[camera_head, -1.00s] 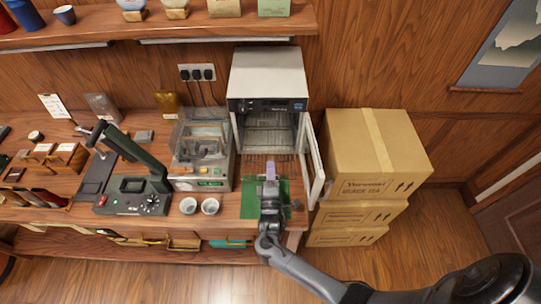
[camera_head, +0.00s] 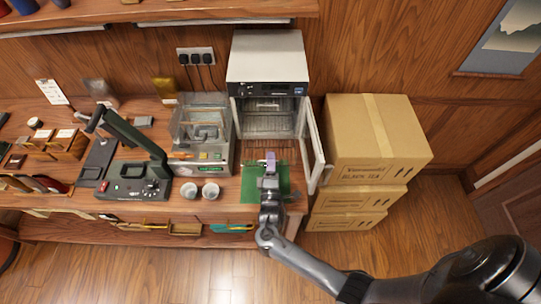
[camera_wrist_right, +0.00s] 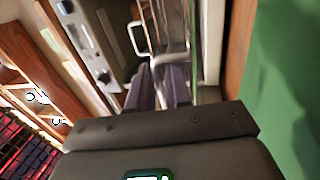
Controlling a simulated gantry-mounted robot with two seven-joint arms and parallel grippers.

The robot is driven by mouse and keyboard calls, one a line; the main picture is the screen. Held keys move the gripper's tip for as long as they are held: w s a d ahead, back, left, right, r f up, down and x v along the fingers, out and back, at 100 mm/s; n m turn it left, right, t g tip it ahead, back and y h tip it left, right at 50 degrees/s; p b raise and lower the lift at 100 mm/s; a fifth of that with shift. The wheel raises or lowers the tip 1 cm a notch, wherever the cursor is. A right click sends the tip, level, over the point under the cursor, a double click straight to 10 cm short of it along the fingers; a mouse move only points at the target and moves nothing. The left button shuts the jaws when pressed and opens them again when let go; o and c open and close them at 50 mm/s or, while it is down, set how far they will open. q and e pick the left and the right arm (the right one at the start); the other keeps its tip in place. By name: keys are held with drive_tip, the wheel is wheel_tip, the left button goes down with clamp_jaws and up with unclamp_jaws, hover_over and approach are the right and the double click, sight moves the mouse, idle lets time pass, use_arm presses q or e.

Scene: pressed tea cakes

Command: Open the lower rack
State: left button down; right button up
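The white cabinet (camera_head: 266,62) stands at the back of the bench with its glass door (camera_head: 313,150) swung open to the right. Inside are wire racks; the lower rack (camera_head: 268,124) shows low in the opening. My right gripper (camera_head: 269,158) is just in front of the opening, over the green mat (camera_head: 248,186), pointing in. In the right wrist view, its purple fingers (camera_wrist_right: 160,84) are close together with a narrow gap. A wire handle (camera_wrist_right: 138,40) shows just beyond the tips; whether the fingers hold any wire is unclear. My left gripper is not in view.
A dark green press (camera_head: 135,160) is further left. Stacked cardboard boxes (camera_head: 365,150) stand right of the door.

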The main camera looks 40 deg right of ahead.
drive_tip(key=v, duration=0.9)
